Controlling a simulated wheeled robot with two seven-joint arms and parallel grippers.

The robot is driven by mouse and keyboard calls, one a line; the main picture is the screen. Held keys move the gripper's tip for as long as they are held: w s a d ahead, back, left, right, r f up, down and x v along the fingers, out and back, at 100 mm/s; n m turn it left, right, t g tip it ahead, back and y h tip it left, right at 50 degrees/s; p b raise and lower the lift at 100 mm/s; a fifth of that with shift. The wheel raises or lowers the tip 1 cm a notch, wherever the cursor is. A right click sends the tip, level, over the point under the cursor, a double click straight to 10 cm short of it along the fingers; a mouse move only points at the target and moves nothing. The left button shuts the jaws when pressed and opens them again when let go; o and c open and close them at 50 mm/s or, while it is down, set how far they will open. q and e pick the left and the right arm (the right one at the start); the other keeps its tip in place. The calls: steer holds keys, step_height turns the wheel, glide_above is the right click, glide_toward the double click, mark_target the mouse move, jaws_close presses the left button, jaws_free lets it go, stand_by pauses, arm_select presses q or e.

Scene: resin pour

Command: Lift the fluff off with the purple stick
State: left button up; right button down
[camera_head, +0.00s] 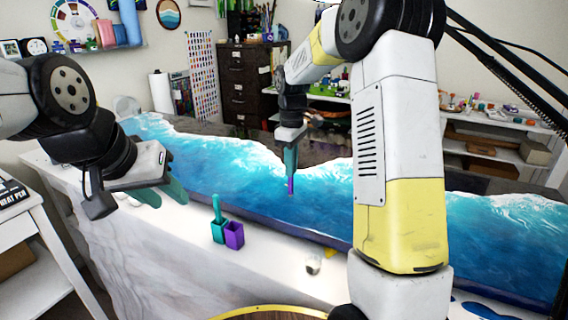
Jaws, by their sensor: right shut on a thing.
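The purple stick (291,187) is in my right gripper (290,172), pointing down over the blue and white resin surface (240,165) of the long table. Its upper part is hidden by the gripper. I cannot tell from this view whether its tip touches the resin. I cannot make out the fluff; it is too small or hidden. My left gripper (138,198) is open and empty, with its fingers apart, over the left part of the table near its front edge.
A teal cup (218,232) with a teal stick and a purple cup (234,236) stand side by side on the white front strip. A small clear jar (313,266) is right of them. A dark drawer cabinet (245,85) and white shelves (490,165) stand behind.

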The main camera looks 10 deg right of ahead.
steer(key=shift+f, duration=0.45)
stand_by(0.6)
steer(key=shift+r, duration=3)
steer(key=w+f+t+y, duration=0.1)
steer(key=w+f+t, duration=0.1)
steer(key=f, duration=0.3)
steer(key=shift+w+d+t, duration=0.3)
steer(key=shift+w, duration=0.55)
steer(key=shift+f, duration=0.55)
